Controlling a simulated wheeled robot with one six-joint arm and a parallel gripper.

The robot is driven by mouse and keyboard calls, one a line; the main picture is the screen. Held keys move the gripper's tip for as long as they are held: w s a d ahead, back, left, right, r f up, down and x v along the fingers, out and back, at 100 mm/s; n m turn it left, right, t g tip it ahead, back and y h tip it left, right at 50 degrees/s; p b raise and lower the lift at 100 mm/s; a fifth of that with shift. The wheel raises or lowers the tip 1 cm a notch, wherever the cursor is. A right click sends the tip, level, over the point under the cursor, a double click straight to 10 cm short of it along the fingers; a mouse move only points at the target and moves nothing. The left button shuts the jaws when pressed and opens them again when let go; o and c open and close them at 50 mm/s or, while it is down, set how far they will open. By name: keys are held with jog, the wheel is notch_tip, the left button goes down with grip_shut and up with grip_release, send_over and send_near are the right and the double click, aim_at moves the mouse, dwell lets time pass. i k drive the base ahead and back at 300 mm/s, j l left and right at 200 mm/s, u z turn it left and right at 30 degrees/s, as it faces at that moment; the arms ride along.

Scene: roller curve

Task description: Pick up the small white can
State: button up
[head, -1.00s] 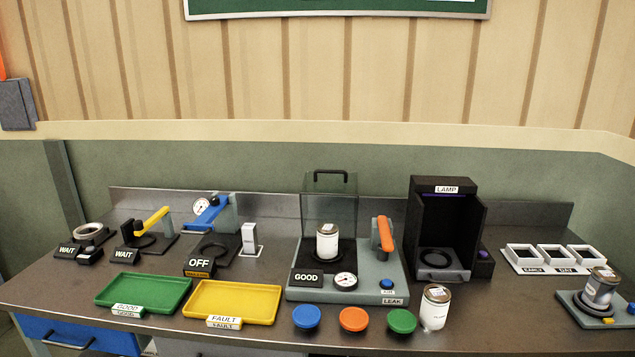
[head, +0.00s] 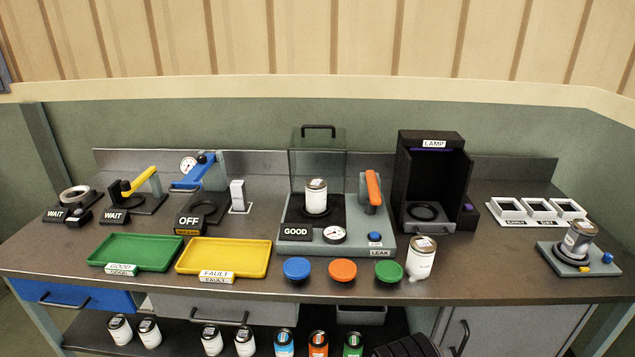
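Several white cans are in the head view, and I cannot tell which one the task means. One white can (head: 316,199) stands upright on the black seat of the leak tester (head: 345,244), under its raised clear cover. Another white can (head: 421,260) stands at the bench's front edge, right of the green disc. More white cans stand on the lower shelf at the left: one can (head: 120,331), a can beside it (head: 149,333), and a pair further right (head: 212,340) (head: 244,342). My gripper is out of view.
The bench (head: 500,270) holds a green tray (head: 135,252), a yellow tray (head: 222,257), a black lamp box (head: 433,180) and a grey can on a stand (head: 578,240). Blue (head: 284,344), orange (head: 318,344) and green (head: 352,345) cans stand on the shelf below. Drawers (head: 215,308) overhang the shelf.

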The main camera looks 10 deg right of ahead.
aim_at(316, 188)
jog(key=i+l, duration=0.1)
jog(key=i, duration=0.35)
jog(key=i+u, duration=0.15)
jog(key=i, duration=0.3)
jog(key=i+l, duration=0.2)
jog(key=i, duration=0.25)
